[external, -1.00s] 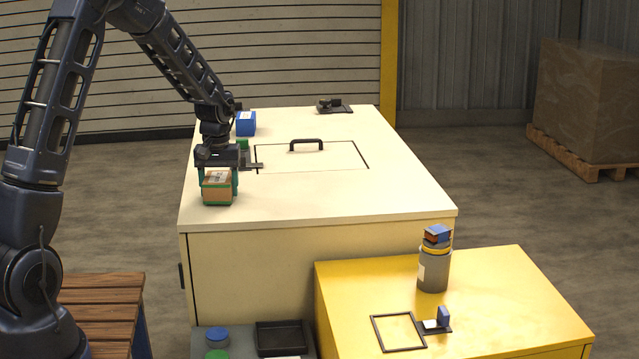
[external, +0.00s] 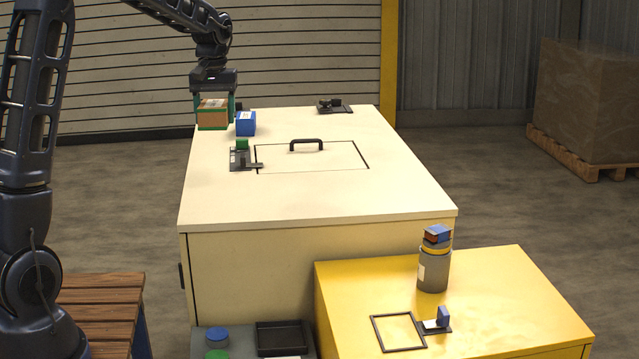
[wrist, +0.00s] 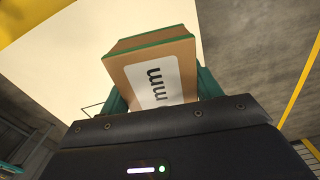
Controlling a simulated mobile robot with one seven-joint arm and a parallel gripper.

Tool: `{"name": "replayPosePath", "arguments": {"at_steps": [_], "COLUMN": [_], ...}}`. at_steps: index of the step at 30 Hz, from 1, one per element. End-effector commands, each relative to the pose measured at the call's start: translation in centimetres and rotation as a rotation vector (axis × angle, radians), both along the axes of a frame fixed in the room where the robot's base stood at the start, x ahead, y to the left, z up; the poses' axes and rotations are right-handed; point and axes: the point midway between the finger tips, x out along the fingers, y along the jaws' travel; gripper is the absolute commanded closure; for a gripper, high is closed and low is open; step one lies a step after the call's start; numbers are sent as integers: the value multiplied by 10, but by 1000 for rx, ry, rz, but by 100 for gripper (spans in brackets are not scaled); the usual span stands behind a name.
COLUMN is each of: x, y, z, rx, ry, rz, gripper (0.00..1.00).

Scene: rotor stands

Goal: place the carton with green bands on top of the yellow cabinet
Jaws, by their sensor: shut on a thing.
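The carton with green bands (external: 212,115) is brown with a white label and is held in my gripper (external: 214,105). The gripper is shut on it, with a green finger on either side. In the external view they are in the air over the left part of the cream cabinet. The wrist view shows the carton (wrist: 152,62) close up, its label facing the camera, between the fingers of my gripper (wrist: 160,95). The yellow cabinet (external: 490,290) stands at the lower right, lower than the cream one.
On the yellow cabinet are a black frame (external: 374,332), a grey canister (external: 433,272) with a small box on top and a small holder with a blue part (external: 443,317). The cream cabinet (external: 330,195) carries a handle (external: 306,141), a blue box (external: 246,128) and a green-topped fixture (external: 241,157).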

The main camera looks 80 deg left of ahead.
Motion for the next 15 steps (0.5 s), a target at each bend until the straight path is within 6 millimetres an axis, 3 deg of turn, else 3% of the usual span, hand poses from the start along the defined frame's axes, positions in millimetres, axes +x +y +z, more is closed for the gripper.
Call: {"name": "replayPosePath", "arguments": {"at_steps": [5,8,11,15], "x": [3,16,41,90], "y": [-1,-7,-21,-51], "z": [5,2,-5,-17], "rx": [1,0,0,1], "ry": [0,1,2,4], "rz": [-9,-50,-134,-305], "gripper": [64,64,64,64]}}
